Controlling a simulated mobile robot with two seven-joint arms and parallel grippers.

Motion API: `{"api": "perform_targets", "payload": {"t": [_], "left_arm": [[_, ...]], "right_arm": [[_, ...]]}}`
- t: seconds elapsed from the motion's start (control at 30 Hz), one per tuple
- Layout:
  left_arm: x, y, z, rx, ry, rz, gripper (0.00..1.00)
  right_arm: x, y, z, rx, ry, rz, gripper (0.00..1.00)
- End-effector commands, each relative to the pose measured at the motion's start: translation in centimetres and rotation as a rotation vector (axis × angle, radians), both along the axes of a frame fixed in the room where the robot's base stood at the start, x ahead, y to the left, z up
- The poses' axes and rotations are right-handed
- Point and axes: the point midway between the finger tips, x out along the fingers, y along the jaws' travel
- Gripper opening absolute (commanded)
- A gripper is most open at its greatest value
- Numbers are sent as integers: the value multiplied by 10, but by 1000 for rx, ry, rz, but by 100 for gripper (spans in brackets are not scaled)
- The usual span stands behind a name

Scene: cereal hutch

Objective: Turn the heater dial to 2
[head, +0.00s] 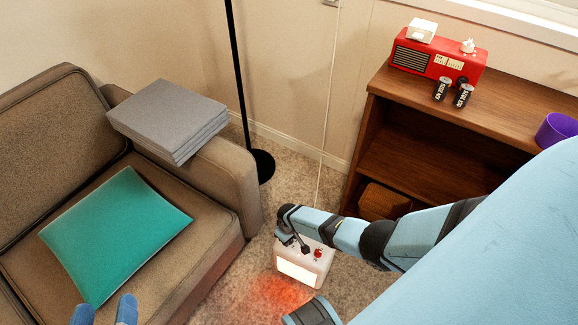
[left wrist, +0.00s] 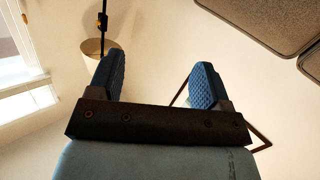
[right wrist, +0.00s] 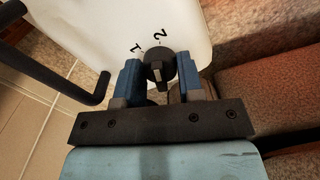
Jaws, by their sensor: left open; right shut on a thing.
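The heater (head: 317,267) is a white box on the carpet with a glowing orange-white front; a small red part (head: 318,253) shows on its top. In the right wrist view its white top (right wrist: 90,22) carries the printed numbers 1 and 2 beside a dark dial (right wrist: 158,58). My right gripper (right wrist: 160,80) is shut on the dial, one blue finger on each side. The 2 lies just beyond the dial and the 1 to its upper left; I cannot tell surely which number the dial points to. My left gripper (head: 104,311) is open and empty above the sofa's front.
A brown sofa (head: 215,170) with a teal cushion (head: 115,235) and folded grey cloth (head: 168,115) stands left. A black lamp pole (head: 238,80) stands behind.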

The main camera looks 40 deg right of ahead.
Motion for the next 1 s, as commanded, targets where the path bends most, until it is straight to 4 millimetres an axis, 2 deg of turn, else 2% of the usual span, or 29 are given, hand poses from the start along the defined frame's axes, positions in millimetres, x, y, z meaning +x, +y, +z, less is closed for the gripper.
{"api": "perform_targets", "payload": {"t": [0.23, 0.93, 0.97, 1.0], "left_arm": [[-6, 2, -18, 26, 59, 3, 72], [-4, 4, -16, 32, 62, 7, 72], [-4, 4, -16, 32, 62, 7, 72], [-4, 4, -16, 32, 61, 7, 72]], "right_arm": [[-1, 0, 0, 0, 3, -131, 11], [-1, -1, -1, -1, 1, -198, 11], [-1, -1, 0, -1, 1, -198, 39], [-1, -1, 0, -1, 1, -198, 48]]}}
